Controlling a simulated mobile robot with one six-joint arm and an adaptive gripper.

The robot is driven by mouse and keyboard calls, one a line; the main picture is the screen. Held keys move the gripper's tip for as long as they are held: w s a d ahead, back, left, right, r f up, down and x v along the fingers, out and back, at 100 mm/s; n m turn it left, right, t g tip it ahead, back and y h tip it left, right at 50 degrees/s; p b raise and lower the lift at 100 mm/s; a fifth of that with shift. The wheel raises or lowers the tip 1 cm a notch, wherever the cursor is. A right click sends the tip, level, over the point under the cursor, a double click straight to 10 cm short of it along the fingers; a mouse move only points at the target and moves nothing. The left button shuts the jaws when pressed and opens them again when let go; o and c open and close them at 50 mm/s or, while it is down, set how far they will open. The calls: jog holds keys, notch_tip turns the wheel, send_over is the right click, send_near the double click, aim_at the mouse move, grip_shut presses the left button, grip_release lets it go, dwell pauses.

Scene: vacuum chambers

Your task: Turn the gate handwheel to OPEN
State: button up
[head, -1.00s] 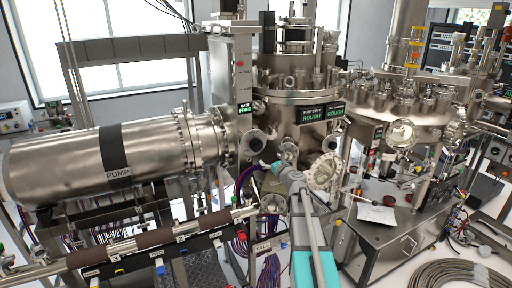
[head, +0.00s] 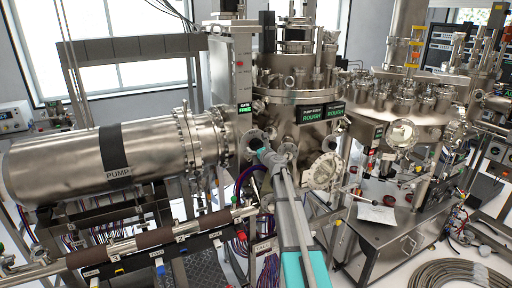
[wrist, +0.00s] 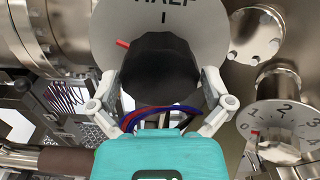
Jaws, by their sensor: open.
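In the wrist view a black knob (wrist: 160,68), which looks like the gate handwheel, stands in front of a grey dial plate (wrist: 205,22). The plate is marked HALF with a tick at its top. A red pointer (wrist: 122,43) sticks out at the knob's upper left. My gripper (wrist: 162,85) is open, with one finger on each side of the knob; whether they touch it I cannot tell.
A numbered dial (wrist: 284,120) and a round flange (wrist: 257,35) are close on the right in the wrist view. The PUMP cylinder (head: 60,165) lies left, the chamber (head: 290,100) stands behind, and a pipe rail (head: 140,240) runs in front.

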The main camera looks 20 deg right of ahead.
jog(key=shift+w, duration=0.3)
jog(key=c, duration=0.9)
jog(key=shift+n, duration=3)
jog(key=shift+s, duration=0.1)
